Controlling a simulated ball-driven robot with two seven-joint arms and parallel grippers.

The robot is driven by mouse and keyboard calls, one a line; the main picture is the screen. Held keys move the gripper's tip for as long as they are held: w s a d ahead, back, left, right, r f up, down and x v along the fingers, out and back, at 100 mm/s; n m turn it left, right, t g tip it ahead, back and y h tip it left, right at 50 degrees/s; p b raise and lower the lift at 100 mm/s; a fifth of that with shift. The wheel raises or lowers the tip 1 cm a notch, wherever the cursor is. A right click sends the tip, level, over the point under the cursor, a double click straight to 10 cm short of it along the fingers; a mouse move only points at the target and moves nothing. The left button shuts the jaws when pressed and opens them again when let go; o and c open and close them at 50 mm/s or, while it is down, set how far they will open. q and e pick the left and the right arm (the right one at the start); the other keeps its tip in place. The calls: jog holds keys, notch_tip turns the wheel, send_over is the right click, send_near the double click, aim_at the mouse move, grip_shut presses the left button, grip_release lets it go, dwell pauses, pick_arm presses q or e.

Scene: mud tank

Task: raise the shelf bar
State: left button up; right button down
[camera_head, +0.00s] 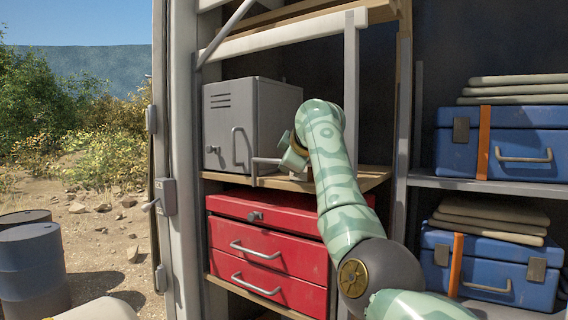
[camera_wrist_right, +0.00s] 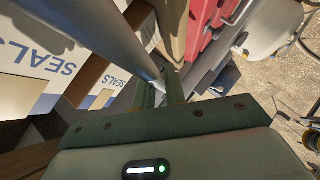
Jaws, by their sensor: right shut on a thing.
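The shelf bar (camera_head: 266,160) is a thin grey rail at the front of the middle shelf, before the grey metal box. A short upright piece shows at its left end. My right arm reaches in from the lower right, and its gripper (camera_head: 288,158) is at the bar, partly hidden by my own wrist. In the right wrist view the grey bar (camera_wrist_right: 122,38) runs from the upper left down to my right gripper (camera_wrist_right: 168,88), which is shut on it. My left gripper is out of view.
The grey metal box (camera_head: 245,122) stands on the wooden shelf behind the bar. A red drawer chest (camera_head: 265,248) is below. Blue cases (camera_head: 512,145) fill shelves at right. An upright white post (camera_head: 183,150) bounds the left side. Blue drums (camera_head: 32,262) stand outside.

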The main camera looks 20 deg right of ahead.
jog(key=shift+w+d+p, duration=0.1)
jog(key=shift+d+p, duration=0.05)
jog(key=shift+p, duration=0.25)
jog(key=shift+f+g, duration=0.1)
jog(key=shift+g, duration=0.2)
jog(key=c, duration=1.6)
grip_release()
jog(key=shift+o, duration=0.7)
jog(key=shift+w+d, duration=0.1)
jog(key=shift+w, duration=0.05)
jog(key=b+v, duration=0.8)
jog(key=v, duration=0.8)
jog(key=shift+d, duration=0.25)
